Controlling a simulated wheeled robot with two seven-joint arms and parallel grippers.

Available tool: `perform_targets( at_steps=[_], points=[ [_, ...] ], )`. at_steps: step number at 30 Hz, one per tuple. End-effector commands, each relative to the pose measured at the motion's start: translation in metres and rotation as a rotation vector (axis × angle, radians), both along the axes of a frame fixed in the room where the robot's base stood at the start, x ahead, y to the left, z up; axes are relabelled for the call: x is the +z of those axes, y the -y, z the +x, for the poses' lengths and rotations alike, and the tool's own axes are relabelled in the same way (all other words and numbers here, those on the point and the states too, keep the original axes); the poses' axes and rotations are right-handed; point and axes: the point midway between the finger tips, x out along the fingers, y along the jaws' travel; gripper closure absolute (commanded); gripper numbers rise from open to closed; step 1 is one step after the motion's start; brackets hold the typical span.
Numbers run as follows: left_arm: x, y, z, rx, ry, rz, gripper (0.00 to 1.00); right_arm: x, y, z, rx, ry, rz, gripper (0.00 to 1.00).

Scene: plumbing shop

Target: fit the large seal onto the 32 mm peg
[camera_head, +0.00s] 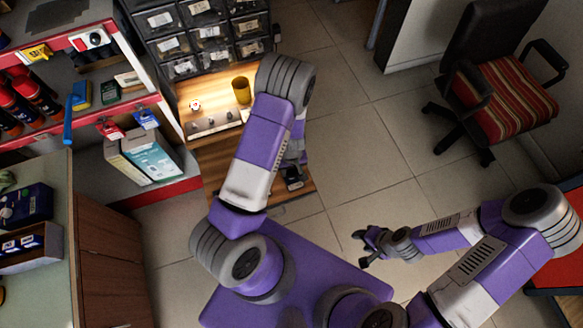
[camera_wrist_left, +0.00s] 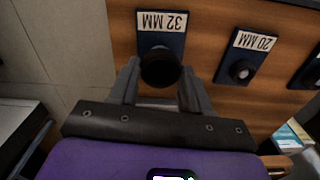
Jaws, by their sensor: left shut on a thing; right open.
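In the left wrist view the 32 mm peg's dark plate (camera_wrist_left: 174,40), with an upside-down "32 MM" label, is on the wooden surface. My left gripper (camera_wrist_left: 160,80) is right in front of it, shut on a dark round thing (camera_wrist_left: 160,70), which looks like the large seal. This hides most of the peg, so I cannot tell whether the seal is around it or only in front. In the head view my left gripper (camera_head: 294,180) is partly hidden by my arm, low over the bench end. My right gripper (camera_head: 370,248) is open and empty above the floor.
A 20 mm peg plate (camera_wrist_left: 243,68) is to the right in the wrist view, with another plate at the edge. In the head view a yellow cup (camera_head: 241,90) stands on the wooden bench (camera_head: 215,160), below drawer bins (camera_head: 205,35). A chair (camera_head: 500,95) stands right.

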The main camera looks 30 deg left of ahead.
Motion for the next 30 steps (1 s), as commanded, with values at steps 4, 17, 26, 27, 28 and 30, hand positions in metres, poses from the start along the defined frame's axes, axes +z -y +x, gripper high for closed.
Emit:
perform_targets(
  at_steps=[4,17,26,27,28,30],
  points=[
    [0.0,0.0,0.0,0.0,0.0,0.0,0.8,0.001,0.0,0.0,0.0,0.0,0.0,0.49],
    [-0.004,0.0,0.0,0.0,0.0,0.0,0.8,-0.003,0.0,0.0,0.0,0.0,0.0,0.49],
    [-0.011,0.0,0.0,0.0,0.0,0.0,0.8,-0.008,0.0,0.0,0.0,0.0,0.0,0.49],
    [-0.011,0.0,0.0,0.0,0.0,0.0,0.8,-0.009,0.0,0.0,0.0,0.0,0.0,0.49],
    [-0.012,0.0,0.0,0.0,0.0,0.0,0.8,-0.009,0.0,0.0,0.0,0.0,0.0,0.49],
    [-0.013,0.0,0.0,0.0,0.0,0.0,0.8,-0.01,0.0,0.0,0.0,0.0,0.0,0.49]
  ],
)
